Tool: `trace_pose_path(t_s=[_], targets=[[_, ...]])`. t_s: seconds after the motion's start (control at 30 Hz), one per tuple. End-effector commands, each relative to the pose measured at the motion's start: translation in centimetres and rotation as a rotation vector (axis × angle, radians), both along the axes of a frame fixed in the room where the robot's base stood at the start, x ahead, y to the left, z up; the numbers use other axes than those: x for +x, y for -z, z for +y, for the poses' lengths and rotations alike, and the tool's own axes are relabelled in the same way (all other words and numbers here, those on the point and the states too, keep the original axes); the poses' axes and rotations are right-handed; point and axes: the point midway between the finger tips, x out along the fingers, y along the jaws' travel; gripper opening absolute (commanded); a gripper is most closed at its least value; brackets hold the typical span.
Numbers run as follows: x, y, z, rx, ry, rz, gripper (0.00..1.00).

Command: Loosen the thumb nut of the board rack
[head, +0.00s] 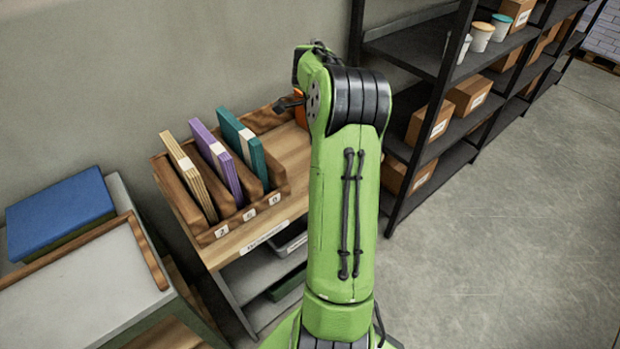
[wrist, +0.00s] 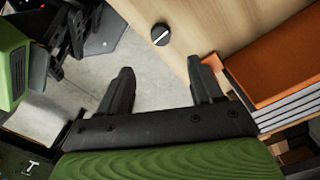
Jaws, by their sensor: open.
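A round black knob with a white line across it (wrist: 160,34) shows on a pale wooden panel (wrist: 215,25) in the wrist view; it looks like the thumb nut. My gripper (wrist: 159,65) is open and empty. The knob lies beyond the gap between its fingertips, apart from both. In the head view, a wooden rack (head: 222,236) holds upright yellowish, purple and teal boards in its slots. Part of my gripper (head: 289,103) shows beyond the rack's right end; my arm hides the rest. I cannot make out the knob in the head view.
An orange-topped stack (wrist: 275,60) lies close to the right finger in the wrist view. In the head view, a black shelf unit (head: 408,60) with boxes stands right of my arm. A blue-topped item (head: 60,212) lies at the left. The floor at right is clear.

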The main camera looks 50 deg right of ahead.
Motion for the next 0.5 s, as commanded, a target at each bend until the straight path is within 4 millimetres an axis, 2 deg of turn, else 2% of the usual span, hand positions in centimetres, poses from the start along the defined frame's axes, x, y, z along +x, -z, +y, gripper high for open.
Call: trace_pose_path(t_s=[0.03, 0.3, 0.4, 0.5], targets=[[0.0, 1.9, 0.1, 0.006, -0.001, 0.003, 0.65], [0.0, 8.6, 0.1, 0.004, -0.003, 0.002, 0.65], [0.1, 10.4, 0.1, 0.003, -0.004, 0.002, 0.65], [0.1, 11.4, 0.1, 0.001, -0.004, 0.0, 0.65]])
